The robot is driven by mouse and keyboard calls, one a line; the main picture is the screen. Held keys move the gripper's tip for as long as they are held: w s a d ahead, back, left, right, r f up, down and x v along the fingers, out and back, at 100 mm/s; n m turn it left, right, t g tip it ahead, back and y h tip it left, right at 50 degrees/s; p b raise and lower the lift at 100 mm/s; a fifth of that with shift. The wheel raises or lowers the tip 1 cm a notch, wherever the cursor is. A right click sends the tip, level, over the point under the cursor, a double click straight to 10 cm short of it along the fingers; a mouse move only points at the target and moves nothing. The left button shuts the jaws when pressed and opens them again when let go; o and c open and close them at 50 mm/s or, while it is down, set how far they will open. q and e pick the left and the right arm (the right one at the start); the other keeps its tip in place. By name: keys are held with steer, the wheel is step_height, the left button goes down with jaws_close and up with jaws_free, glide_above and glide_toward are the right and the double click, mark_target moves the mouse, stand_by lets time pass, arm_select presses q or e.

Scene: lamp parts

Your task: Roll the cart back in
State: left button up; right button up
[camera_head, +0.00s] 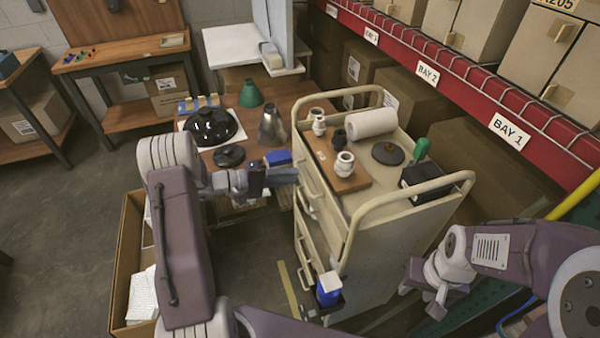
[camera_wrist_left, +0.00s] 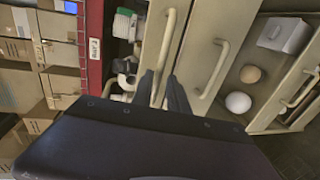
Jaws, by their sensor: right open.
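The beige cart (camera_head: 345,240) stands at an angle in the middle of the head view, with push rails at both ends and drawers in its left face. My left gripper (camera_head: 290,176) is at that face, near the top drawer. In the left wrist view its two dark fingers (camera_wrist_left: 165,92) straddle the lower part of a beige drawer handle (camera_wrist_left: 165,50); whether they grip it is unclear. A drawer in the wrist view (camera_wrist_left: 240,85) is open, with two balls and a white box inside. My right gripper (camera_head: 437,290) is open and empty, right of the cart.
A wooden table (camera_head: 285,95) and an open carton (camera_head: 130,260) are left. Bare floor lies left of the carton.

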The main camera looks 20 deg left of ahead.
mark_target(301, 174)
arm_select(q)
steer(key=x, duration=0.3)
steer(key=shift+w+d, duration=0.1)
steer(key=shift+d, duration=0.4)
steer(key=shift+w, duration=0.1)
jaws_close()
steer(key=shift+f, duration=0.15)
stand_by(0.7)
